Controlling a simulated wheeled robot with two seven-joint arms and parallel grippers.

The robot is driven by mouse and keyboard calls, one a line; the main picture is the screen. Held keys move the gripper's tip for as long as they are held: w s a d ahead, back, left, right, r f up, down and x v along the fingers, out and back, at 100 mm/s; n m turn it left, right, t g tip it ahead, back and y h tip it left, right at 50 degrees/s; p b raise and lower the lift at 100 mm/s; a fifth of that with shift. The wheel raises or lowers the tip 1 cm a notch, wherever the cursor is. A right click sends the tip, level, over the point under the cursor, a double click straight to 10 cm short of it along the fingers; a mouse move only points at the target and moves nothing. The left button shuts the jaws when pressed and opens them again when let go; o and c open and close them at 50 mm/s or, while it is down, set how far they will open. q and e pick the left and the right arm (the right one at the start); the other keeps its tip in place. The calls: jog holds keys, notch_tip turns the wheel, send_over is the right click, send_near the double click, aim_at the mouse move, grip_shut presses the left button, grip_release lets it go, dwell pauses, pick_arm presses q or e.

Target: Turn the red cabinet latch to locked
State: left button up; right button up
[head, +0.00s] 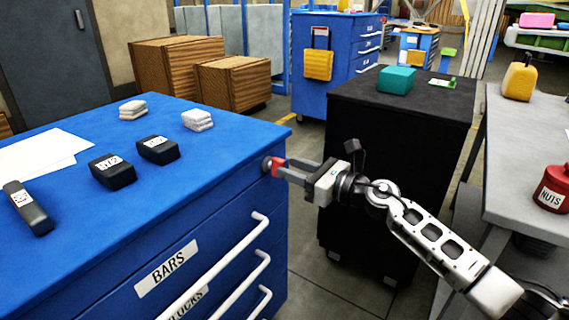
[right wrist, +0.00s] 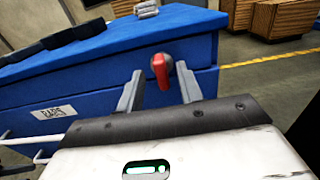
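The red latch (head: 278,167) sits on a round grey mount near the top right corner of the blue cabinet (head: 225,190). In the right wrist view the red latch (right wrist: 160,68) points roughly downward from its mount, a little tilted. My right gripper (head: 291,171) is open, its fingers reaching toward the latch. In the right wrist view the fingers of my right gripper (right wrist: 160,76) stand apart, one on each side of the latch, with visible gaps. Whether the tips are level with the latch in depth is hard to tell. My left gripper is not in view.
White drawer handles (head: 215,268) stick out from the cabinet front below the latch. Black boxes (head: 112,172), white stacks (head: 197,120) and papers (head: 42,153) lie on its top. A black cabinet (head: 385,170) stands behind my right gripper, and a grey table (head: 520,150) at the right.

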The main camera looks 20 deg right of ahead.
aim_at(275, 167)
jog(key=shift+x, duration=1.4)
grip_shut()
